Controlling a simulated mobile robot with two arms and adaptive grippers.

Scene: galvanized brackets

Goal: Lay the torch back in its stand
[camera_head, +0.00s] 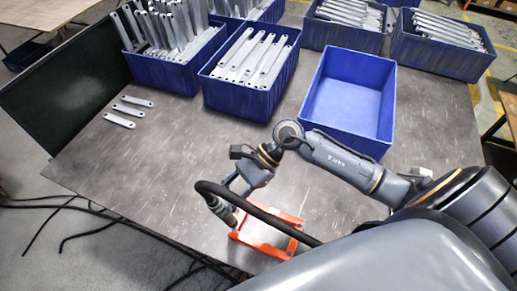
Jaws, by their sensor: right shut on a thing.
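The torch (220,207) is a dark handle on a thick black hose that arches over the table. The orange stand (251,241) sits near the front edge of the table. My right gripper (232,186) comes in from the right and is shut on the torch, at the left side of the stand. The torch is tilted, with its lower end close to the stand's left part; I cannot tell whether they touch. The hose hides part of the stand and of the grip. My left gripper is not in view.
On the grey table (150,170), an empty blue bin (352,119) stands behind my right arm. Blue bins of galvanized brackets (245,92) line the back. Three loose brackets (120,120) lie at the left beside a dark panel (65,85). The left-middle table is clear.

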